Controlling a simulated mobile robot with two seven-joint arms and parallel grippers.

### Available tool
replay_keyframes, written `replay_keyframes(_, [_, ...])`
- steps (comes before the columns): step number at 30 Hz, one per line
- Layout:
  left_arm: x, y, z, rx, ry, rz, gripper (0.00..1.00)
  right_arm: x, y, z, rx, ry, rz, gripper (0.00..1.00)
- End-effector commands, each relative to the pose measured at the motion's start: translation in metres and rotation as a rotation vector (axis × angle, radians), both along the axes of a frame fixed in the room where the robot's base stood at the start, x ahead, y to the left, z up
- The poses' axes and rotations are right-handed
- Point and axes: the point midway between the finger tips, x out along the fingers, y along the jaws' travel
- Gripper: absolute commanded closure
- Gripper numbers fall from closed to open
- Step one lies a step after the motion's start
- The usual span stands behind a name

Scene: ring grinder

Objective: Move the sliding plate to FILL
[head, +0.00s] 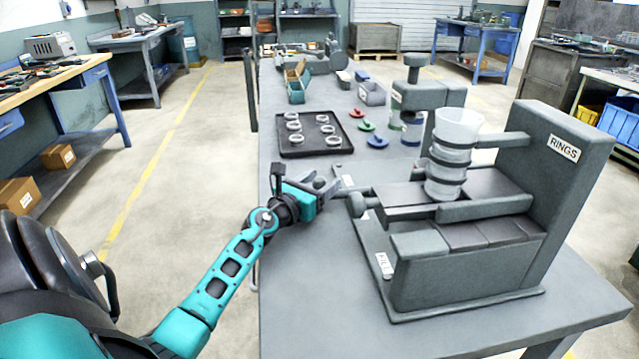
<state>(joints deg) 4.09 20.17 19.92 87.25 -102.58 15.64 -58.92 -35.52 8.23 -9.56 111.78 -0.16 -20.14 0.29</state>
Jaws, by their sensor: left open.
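The ring grinder (575,185) is a grey machine with a RINGS label, on the right of the bench in the head view. A clear cup-like tube (457,130) stands upright over its channel. The sliding plate (408,197) lies in the channel at the tube's foot, with a round knob (356,205) at its left end. A FILL label (385,265) is on the base at the front left; another label beside the knob is partly hidden. My left gripper (338,190) is open, just left of the knob; I cannot tell whether they touch. My right gripper is out of view.
A black tray (283,146) with several metal rings lies behind my left gripper. Red, green and blue small pieces (367,126) lie beside it. A grey press-like device (415,95) stands behind the grinder. The bench front (320,310) is clear.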

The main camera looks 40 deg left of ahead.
Motion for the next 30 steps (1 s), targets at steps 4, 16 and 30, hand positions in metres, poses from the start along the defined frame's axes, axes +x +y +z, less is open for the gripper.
replay_keyframes(4, [-0.0003,0.0000,0.0000,0.000,0.000,0.000,0.49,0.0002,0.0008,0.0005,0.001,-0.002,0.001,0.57])
replay_keyframes(16, [-0.0005,-0.0001,-0.0001,0.000,0.000,0.000,0.88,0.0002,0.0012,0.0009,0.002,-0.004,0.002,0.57])
replay_keyframes(30, [-0.0005,-0.0001,-0.0002,-0.001,0.000,0.000,1.00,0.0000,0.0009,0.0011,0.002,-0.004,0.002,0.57])
